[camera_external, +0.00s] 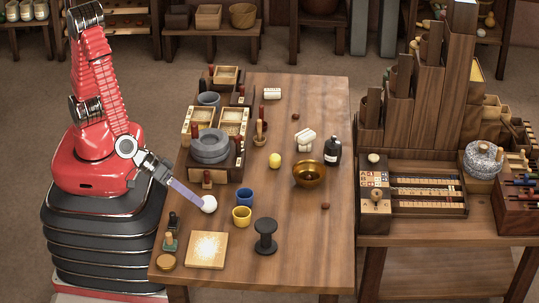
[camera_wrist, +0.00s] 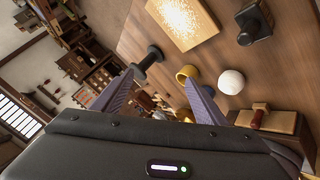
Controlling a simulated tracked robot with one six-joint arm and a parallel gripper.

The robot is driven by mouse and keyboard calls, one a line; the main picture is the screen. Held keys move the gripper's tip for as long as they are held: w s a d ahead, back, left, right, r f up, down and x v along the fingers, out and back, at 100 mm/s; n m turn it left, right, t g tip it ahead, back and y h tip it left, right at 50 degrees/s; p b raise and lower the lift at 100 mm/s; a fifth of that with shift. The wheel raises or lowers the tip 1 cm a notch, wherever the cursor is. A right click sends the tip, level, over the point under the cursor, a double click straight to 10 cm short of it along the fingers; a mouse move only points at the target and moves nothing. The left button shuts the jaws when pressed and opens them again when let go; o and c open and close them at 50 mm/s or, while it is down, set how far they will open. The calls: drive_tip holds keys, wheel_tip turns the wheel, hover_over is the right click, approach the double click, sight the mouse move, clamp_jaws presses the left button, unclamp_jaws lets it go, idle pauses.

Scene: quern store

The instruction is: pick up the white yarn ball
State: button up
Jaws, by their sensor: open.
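The white yarn ball (camera_external: 209,204) sits on the wooden table near its left edge, beside a blue cup (camera_external: 245,196) and a yellow cup (camera_external: 242,216). In the external view my gripper (camera_external: 203,205) reaches down from the left, and its purple fingertips appear close to the ball. In the wrist view the fingers of my gripper (camera_wrist: 159,76) are spread with nothing between them. The white ball (camera_wrist: 231,82) shows there to the right of the right finger, outside the gap. I cannot tell whether a finger touches it.
A square board (camera_external: 207,250), a black spool (camera_external: 265,236) and small stamps (camera_external: 170,242) stand at the front. A quern stone (camera_external: 210,146) on a wooden box is behind the ball. The table's front right is clear.

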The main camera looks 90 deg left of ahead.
drive_tip(key=s+a+f+y, duration=0.2)
drive_tip(key=s, duration=0.1)
drive_tip(key=s+a+f+n+y, duration=0.1)
drive_tip(key=s+f+y, duration=0.1)
drive_tip(key=s+f, duration=0.1)
drive_tip(key=s+a+f+t+y, duration=0.1)
drive_tip(key=s+a+f+y, duration=0.1)
drive_tip(key=s, duration=0.1)
drive_tip(key=shift+s+a+f+n+y, duration=0.15)
drive_tip(key=shift+a+f+n+y, duration=0.15)
drive_tip(key=shift+a+y, duration=0.1)
drive_tip(key=shift+s+a+r, duration=0.1)
drive_tip(key=shift+s+a, duration=0.1)
drive_tip(key=shift+s, duration=0.05)
approach(208, 204)
drive_tip(key=shift+w+a+f, duration=0.5)
drive_tip(key=shift+a+f, duration=0.25)
drive_tip(key=shift+f, duration=0.05)
drive_tip(key=shift+w+a+f, duration=0.45)
drive_tip(key=shift+a+f, duration=0.25)
drive_tip(key=shift+f, duration=0.1)
drive_tip(key=shift+w+a, duration=0.1)
drive_tip(key=shift+x, duration=2.55)
drive_tip(key=shift+a, duration=0.15)
